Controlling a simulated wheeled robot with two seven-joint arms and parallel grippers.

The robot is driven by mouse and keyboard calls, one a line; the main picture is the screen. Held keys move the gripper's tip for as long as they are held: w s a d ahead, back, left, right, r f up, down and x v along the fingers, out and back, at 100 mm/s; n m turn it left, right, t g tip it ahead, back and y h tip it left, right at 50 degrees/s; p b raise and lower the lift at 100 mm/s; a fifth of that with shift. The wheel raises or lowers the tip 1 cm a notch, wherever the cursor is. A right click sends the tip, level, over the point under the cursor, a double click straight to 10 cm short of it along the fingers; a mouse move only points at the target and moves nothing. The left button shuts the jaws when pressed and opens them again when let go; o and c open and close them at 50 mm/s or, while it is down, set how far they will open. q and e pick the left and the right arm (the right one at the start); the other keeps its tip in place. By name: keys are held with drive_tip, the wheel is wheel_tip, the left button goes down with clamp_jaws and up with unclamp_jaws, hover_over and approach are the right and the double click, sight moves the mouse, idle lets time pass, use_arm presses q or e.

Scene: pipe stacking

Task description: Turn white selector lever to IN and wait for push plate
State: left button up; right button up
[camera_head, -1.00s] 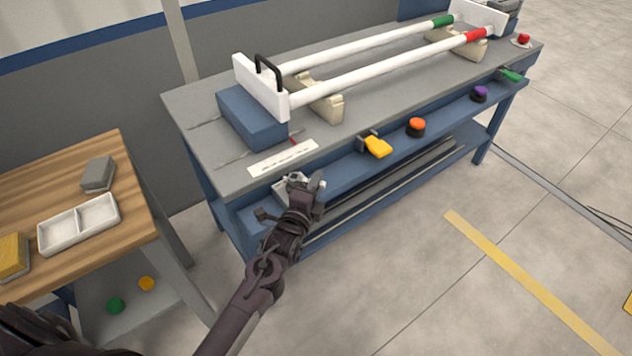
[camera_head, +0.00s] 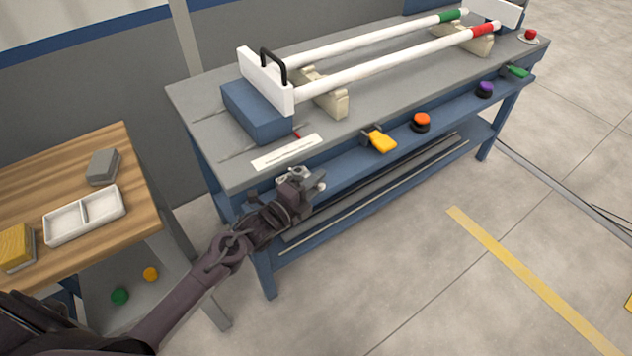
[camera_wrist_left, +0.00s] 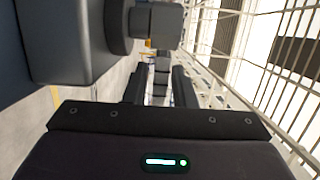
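The white push plate (camera_head: 266,82) with a black handle stands upright against the blue block (camera_head: 257,112) at the left end of the grey bench. The ends of two white pipes (camera_head: 372,66) meet it or come close to it. My left gripper (camera_head: 318,183) is at the bench's front edge, below the white label strip (camera_head: 287,152). In the wrist view its fingers (camera_wrist_left: 160,88) are apart, with no held thing clear between them. A grey block with a round knob (camera_wrist_left: 155,22) is close beside the fingers. I cannot make out the white selector lever. My right gripper is out of view.
The yellow lever (camera_head: 381,141), orange button (camera_head: 421,121), purple button (camera_head: 485,89) and green lever (camera_head: 516,72) line the bench front. A wooden table (camera_head: 40,187) with a white tray (camera_head: 84,214) stands at left. The floor in front is clear.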

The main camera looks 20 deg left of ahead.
use_arm(q)
drive_tip(key=shift+o, duration=0.8)
drive_tip(key=v, duration=0.8)
drive_tip(key=shift+w, duration=0.1)
drive_tip(key=shift+c, duration=0.2)
